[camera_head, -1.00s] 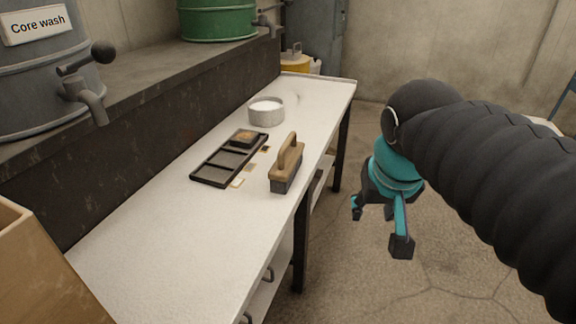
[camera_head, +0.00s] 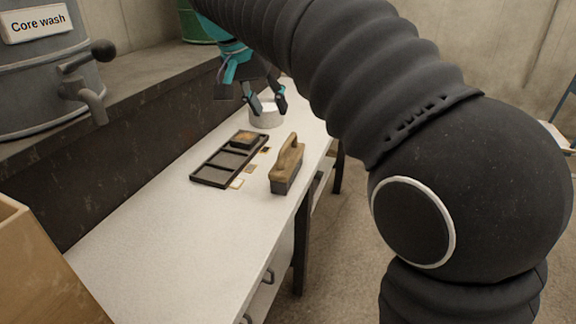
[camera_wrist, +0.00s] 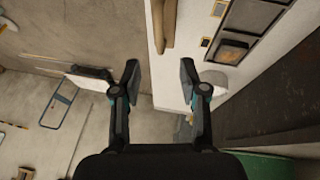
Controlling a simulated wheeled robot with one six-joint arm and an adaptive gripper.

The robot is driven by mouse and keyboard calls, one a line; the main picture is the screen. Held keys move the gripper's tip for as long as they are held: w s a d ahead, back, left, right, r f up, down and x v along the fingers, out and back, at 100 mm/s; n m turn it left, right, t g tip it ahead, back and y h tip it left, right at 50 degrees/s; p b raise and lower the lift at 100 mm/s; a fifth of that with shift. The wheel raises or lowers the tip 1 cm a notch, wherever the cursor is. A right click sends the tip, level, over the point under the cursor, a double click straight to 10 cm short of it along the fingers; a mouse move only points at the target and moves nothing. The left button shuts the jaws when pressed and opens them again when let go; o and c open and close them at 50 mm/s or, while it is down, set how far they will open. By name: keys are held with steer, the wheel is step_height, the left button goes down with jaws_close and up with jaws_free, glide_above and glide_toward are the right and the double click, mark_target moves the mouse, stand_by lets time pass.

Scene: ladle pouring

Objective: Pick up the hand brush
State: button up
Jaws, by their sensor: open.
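The hand brush (camera_head: 287,166) stands on the white bench near its right edge, with a tan wooden handle on top and a dark lower part. In the wrist view its tan handle (camera_wrist: 163,22) shows at the top, partly cut off by the frame. My gripper (camera_head: 268,104) is open and empty, above the far part of the bench near a round white bowl, beyond the brush. In the wrist view the open fingers (camera_wrist: 158,80) point toward the bench edge, with nothing between them but bench and floor. The brush is apart from the fingers.
A dark compartment tray (camera_head: 212,175) with a brown block in it lies left of the brush, small labels beside it. The white bowl (camera_head: 265,118) stands behind. A grey drum with a tap (camera_head: 45,70) stands on the ledge. The near bench top (camera_head: 170,240) is clear.

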mark_target(286, 142)
steer(key=b+x, duration=0.3)
steer(key=x, duration=0.9)
steer(key=shift+d+f, duration=0.15)
steer(key=shift+f, duration=0.2)
jaws_close()
